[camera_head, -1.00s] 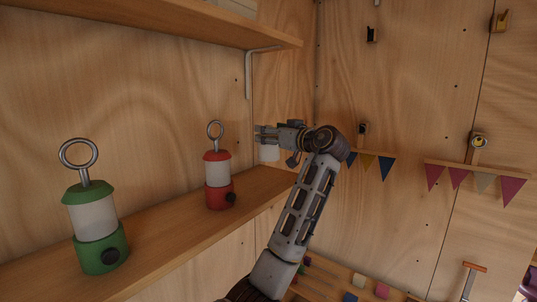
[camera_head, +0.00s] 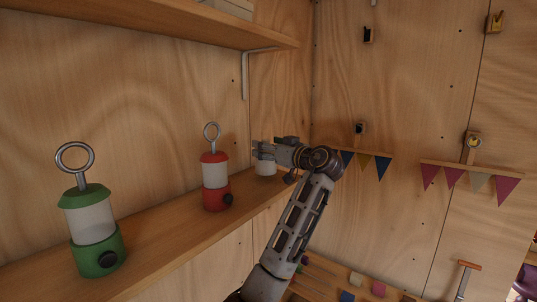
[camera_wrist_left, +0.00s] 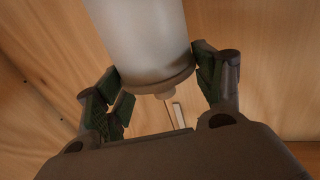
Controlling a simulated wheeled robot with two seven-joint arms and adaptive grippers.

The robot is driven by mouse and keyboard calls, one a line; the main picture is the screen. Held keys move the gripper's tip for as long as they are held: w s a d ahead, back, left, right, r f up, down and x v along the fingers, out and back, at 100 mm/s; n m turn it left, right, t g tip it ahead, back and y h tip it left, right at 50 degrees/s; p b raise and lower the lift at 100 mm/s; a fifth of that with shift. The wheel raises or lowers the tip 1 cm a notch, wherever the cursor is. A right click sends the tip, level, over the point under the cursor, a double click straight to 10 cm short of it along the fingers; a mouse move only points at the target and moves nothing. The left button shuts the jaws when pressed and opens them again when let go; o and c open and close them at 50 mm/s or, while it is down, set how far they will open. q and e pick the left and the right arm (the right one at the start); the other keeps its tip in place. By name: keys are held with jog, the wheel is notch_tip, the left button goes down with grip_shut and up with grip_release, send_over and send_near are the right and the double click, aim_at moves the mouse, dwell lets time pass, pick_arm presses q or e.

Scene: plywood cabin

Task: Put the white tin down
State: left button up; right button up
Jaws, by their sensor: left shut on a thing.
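The white tin (camera_head: 265,168) is at the far end of the lower shelf (camera_head: 165,228), partly hidden behind my gripper in the head view. My left gripper (camera_head: 257,150) is shut on the tin. In the left wrist view the pale, round tin (camera_wrist_left: 145,40) sits between the two fingers of the left gripper (camera_wrist_left: 160,88). The tin's underside is at or just above the shelf board; I cannot tell whether it touches. My right gripper is not in view.
A red lantern (camera_head: 215,175) stands on the shelf just left of the tin. A green lantern (camera_head: 94,225) stands nearer on the same shelf. An upper shelf (camera_head: 190,25) with a metal bracket (camera_head: 245,75) is above. Bare shelf lies between the lanterns.

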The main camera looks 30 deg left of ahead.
pick_arm(q)
jog(key=shift+f, duration=1.1)
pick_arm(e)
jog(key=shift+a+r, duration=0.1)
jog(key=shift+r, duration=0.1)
pick_arm(q)
jog(key=shift+f, duration=0.15)
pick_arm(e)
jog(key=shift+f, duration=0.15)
pick_arm(q)
jog(key=o, duration=1.1)
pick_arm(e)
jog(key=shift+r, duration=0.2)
pick_arm(q)
jog(key=b+v, duration=0.3)
jog(key=v, duration=0.9)
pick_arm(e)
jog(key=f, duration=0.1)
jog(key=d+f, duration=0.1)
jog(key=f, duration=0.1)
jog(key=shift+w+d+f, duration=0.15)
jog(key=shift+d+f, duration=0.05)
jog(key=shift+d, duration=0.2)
